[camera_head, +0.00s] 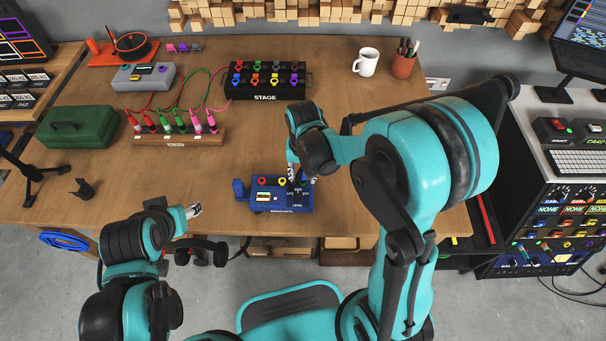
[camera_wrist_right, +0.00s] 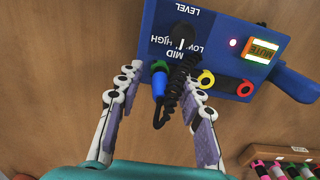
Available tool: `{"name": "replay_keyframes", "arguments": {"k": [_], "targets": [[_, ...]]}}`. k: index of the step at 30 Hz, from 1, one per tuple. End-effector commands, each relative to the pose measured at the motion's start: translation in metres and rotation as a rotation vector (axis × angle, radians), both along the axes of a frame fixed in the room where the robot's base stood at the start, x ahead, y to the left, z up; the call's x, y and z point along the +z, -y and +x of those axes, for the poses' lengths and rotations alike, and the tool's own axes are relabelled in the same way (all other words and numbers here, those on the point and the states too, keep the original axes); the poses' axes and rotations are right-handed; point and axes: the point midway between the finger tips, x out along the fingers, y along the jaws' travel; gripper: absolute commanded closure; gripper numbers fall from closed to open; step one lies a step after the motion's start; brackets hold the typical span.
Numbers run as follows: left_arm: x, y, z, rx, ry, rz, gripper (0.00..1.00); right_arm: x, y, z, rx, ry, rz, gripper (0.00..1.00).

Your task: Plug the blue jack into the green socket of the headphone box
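The blue headphone box (camera_head: 293,208) sits near the table's front edge. It also shows in the right wrist view (camera_wrist_right: 218,28). There, its green socket (camera_wrist_right: 160,66) sits beside the yellow socket (camera_wrist_right: 207,79) and red socket (camera_wrist_right: 244,89). The blue jack (camera_wrist_right: 158,86) lines up with the green socket and appears to touch or enter it; the depth is unclear. My right gripper (camera_wrist_right: 163,82) is open, its fingers on either side of the jack with gaps. In the head view, it (camera_head: 301,179) covers the green socket. My left gripper (camera_head: 193,211) is off to the left, away from the box.
A black coiled cable (camera_wrist_right: 187,65) runs across the box front near the jack. Behind stand a rack of coloured plugs (camera_head: 180,140), the black STAGE box (camera_head: 265,97), a white mug (camera_head: 367,62) and a pen cup (camera_head: 403,66).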

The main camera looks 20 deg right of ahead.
Motion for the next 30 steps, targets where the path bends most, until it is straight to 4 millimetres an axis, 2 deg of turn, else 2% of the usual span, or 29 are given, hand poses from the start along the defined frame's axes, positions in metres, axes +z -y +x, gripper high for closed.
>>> {"name": "replay_keyframes", "arguments": {"k": [7,11,24,30], "targets": [[0.000,0.000,0.000,0.000,0.000,0.000,0.51,0.001,0.000,0.000,0.000,0.000,0.000,0.63],[0.000,0.000,0.000,0.000,0.000,0.000,0.51,0.011,0.000,0.000,0.000,0.000,0.000,0.63],[0.000,0.000,0.000,0.000,0.000,0.000,0.51,0.097,0.000,0.000,0.000,0.000,0.000,0.63],[0.000,0.000,0.000,0.000,0.000,0.000,0.51,0.117,0.000,0.000,0.000,0.000,0.000,0.63]]}}
